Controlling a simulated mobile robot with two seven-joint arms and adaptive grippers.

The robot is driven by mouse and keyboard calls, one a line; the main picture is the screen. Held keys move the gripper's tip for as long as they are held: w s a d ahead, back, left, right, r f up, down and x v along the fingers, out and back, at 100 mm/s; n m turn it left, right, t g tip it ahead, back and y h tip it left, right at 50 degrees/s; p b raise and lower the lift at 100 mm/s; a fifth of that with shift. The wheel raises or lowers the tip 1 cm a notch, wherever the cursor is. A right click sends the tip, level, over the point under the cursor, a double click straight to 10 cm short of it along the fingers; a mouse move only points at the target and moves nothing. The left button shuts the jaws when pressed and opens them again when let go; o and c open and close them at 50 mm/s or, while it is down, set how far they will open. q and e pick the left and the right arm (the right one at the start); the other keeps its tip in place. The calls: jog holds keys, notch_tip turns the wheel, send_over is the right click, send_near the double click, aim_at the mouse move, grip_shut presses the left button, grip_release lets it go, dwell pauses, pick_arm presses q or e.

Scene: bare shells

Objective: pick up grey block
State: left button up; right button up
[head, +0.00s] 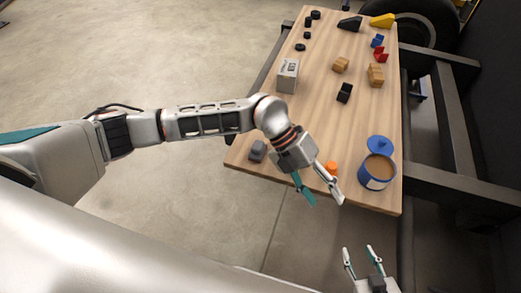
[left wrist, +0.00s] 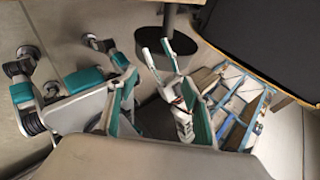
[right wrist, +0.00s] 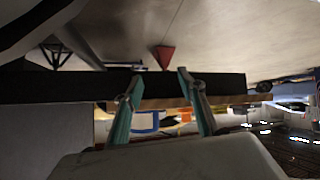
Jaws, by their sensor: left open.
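A small dark grey block (head: 257,150) lies on the near left part of the wooden table (head: 330,110) in the head view, just left of my left wrist. My left gripper (head: 327,203) is open and empty, past the table's near edge, to the right of and nearer than the block. My right gripper (head: 359,250) is lower in the head view, off the table. Its fingers stand apart and empty, and they also show in the right wrist view (right wrist: 159,78). I cannot make out the grey block in either wrist view.
An orange piece (head: 331,168) sits close to my left fingers. A blue container (head: 376,172) with a blue lid (head: 379,145) stands at the near right. A pale box (head: 288,75), a black block (head: 345,92) and wooden blocks (head: 375,75) lie farther back. The table's middle is clear.

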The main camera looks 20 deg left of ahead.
pick_arm(q)
jog(key=w+a+f+t+y, duration=0.2)
jog(key=w+a+y, duration=0.2)
jog(key=w+a, duration=0.45)
jog(key=r+n+t+y, duration=0.1)
jog(key=r+t+y, duration=0.1)
jog(key=y, duration=0.3)
send_over(258, 145)
jog(key=shift+s+d+f, duration=0.15)
jog(key=shift+d+f, duration=0.1)
jog(key=shift+d, duration=0.05)
jog(key=shift+a+f+b, duration=0.1)
jog(key=shift+a+b, duration=0.2)
notch_tip(258, 145, down, 7)
jog(key=shift+f+b, duration=0.2)
jog(key=shift+b, duration=0.3)
jog(key=shift+c, duration=0.4)
jog(key=c, duration=1.2)
